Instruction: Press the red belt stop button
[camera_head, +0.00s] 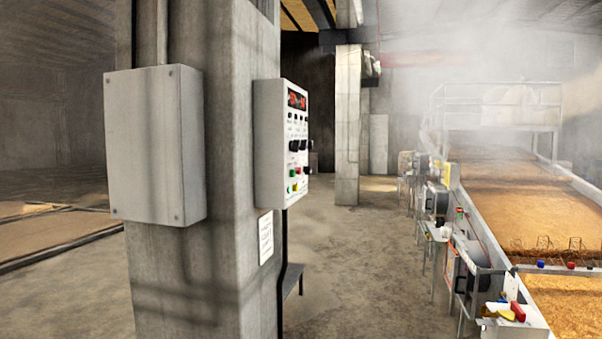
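A grey control panel (268,145) is mounted on the concrete column, with its front face turned to the right and seen at a steep angle. That face has a red display (297,99), several black knobs and, low down, small green, red and yellow buttons. A larger red piece (517,311) sits beside yellow parts on the near end of the conveyor (524,335) at the lower right. Small red parts also show along the conveyor. I cannot tell which red part is the belt stop button. Neither of my grippers is in view.
The concrete column (235,270) stands close at left centre and carries a plain grey box (155,145). The grain bed (530,215) runs along the right, with motors and brackets sticking out from its side. Concrete floor (345,270) between column and conveyor is clear. Steam hangs at the back.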

